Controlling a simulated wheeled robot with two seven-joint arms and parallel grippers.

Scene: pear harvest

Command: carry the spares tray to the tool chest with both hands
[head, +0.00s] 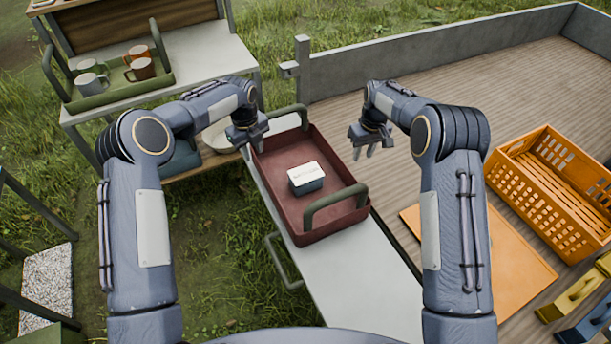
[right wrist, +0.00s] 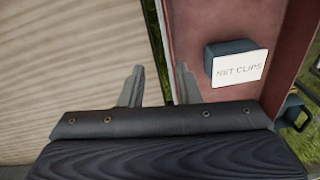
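The spares tray (head: 282,217) is a dark red, shallow tray with a green handle at each end, the far handle (head: 289,112) and the near handle (head: 335,203). It lies on a pale narrow top (head: 362,285). A small dark box with a white lid (head: 307,178), labelled "NET CLIPS", stands inside; it also shows in the right wrist view (right wrist: 240,66). My left gripper (head: 257,149) hangs by the tray's left edge near the far end; its finger gap is unclear. My right gripper (head: 378,149) is open and empty, right of the tray, apart from both handles.
A shelf at the back left holds a green carrier (head: 118,92) with several mugs. At right, a wooden deck carries an orange crate (head: 555,190), an orange board (head: 490,255) and yellow and blue items. A grey post (head: 302,68) and low wall stand behind.

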